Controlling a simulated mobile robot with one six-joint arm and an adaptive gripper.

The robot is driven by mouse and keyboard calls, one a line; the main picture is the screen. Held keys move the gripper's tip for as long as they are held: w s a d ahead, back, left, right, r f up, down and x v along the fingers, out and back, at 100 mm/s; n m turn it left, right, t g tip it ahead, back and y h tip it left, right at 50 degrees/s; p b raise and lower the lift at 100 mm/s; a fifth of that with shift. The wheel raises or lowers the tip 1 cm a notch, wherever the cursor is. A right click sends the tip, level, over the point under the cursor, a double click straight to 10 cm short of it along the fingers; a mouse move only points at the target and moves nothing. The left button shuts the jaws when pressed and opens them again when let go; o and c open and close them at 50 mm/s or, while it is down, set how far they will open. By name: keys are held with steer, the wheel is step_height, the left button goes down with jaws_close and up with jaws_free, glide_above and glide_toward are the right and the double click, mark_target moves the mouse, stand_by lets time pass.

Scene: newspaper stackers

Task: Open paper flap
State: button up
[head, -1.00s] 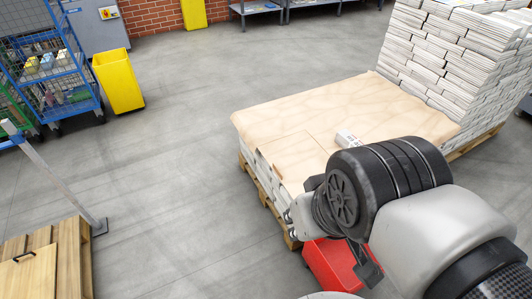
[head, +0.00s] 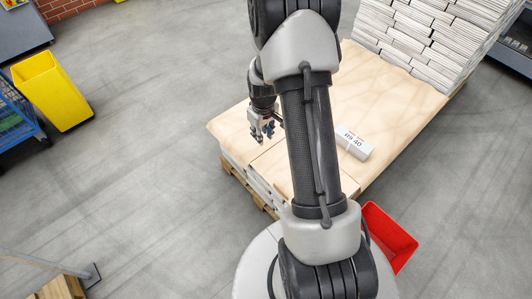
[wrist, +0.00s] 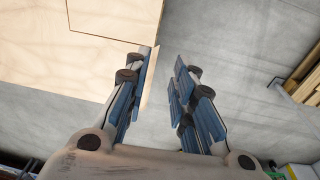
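The tan paper sheet (head: 395,95) covers the low stack on the pallet. A rectangular cut, the paper flap (head: 300,150), lies flat at its near left corner and is partly behind my arm. In the wrist view, the flap (wrist: 115,18) is at the top left, with its cut lines showing. A narrow light tan strip (wrist: 149,82) stands beside the left finger, inside the gap. My gripper (head: 263,138) points down at the left edge of the paper. In the wrist view, my gripper (wrist: 157,85) is open; contact with the strip cannot be told.
A white block marked "RB 40" (head: 353,143) lies on the paper right of my arm. Tall newspaper stacks (head: 425,40) stand behind. A red bin (head: 388,238) is at the near right, a yellow bin (head: 50,90) at the far left. Grey floor (head: 150,130) is clear left of the pallet.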

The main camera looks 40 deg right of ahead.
steer(key=s+d+f+p, duration=0.1)
steer(key=s+f, duration=0.2)
steer(key=f, duration=0.3)
steer(key=s+d+f+g+p, duration=0.1)
steer(key=s+d+f, duration=0.1)
steer(key=f, duration=0.4)
steer(key=s+d+f+p, duration=0.1)
steer(key=s+f, duration=0.2)
steer(key=f, duration=0.3)
steer(key=shift+y, duration=0.3)
steer(key=f+b, duration=0.2)
steer(key=f, duration=0.7)
steer(key=f+b, duration=0.2)
steer(key=f, duration=0.7)
steer(key=shift+w+d+b, duration=0.15)
steer(key=shift+w+b, duration=0.05)
steer(key=shift+b, duration=0.1)
steer(key=shift+c, duration=0.2)
jaws_close()
